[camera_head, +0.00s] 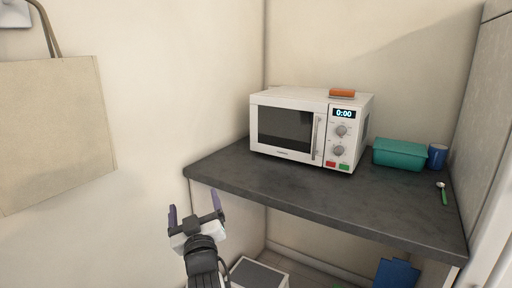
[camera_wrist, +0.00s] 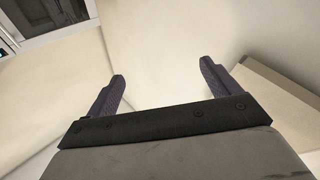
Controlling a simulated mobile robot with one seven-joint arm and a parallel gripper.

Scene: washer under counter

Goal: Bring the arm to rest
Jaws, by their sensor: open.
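My gripper (camera_head: 194,211) is at the lower middle of the head view, in front of the pale wall and just left of the dark counter's left end. Its two purple fingers are spread apart with nothing between them. In the wrist view the same open fingers (camera_wrist: 162,92) show against a plain pale wall. It appears apart from the counter and holds nothing.
A dark counter (camera_head: 325,200) carries a white microwave (camera_head: 285,127) with an orange item (camera_head: 342,93) on top, a teal box (camera_head: 400,154), a blue cup (camera_head: 437,156) and a green-handled spoon (camera_head: 443,193). A beige bag (camera_head: 55,130) hangs at left. A white box (camera_head: 258,275) is below.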

